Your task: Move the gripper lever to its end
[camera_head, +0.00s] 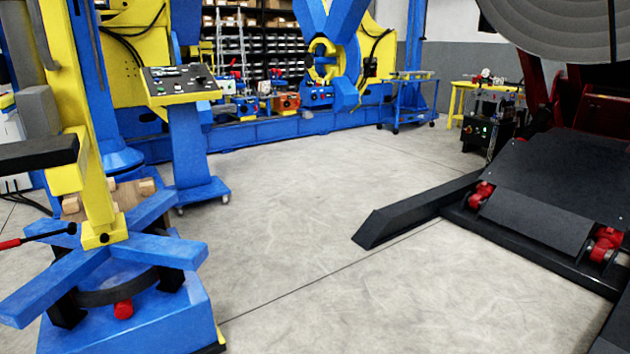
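A black lever with a red grip (36,236) sticks out at the left edge, beside a yellow post (100,200) on a blue cross-shaped base (150,250). The lever lies close to level, and its outer end is cut off by the picture edge. It is the nearest lever-like part, but I cannot tell if it is the gripper lever of the task. Neither of my grippers shows in the head view.
A blue control stand (187,145) with a yellow-edged panel stands behind the post. A black ramp (415,210) and a dark platform (560,185) with red rollers fill the right. The grey floor (300,230) between is clear. Blue and yellow machinery lines the back.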

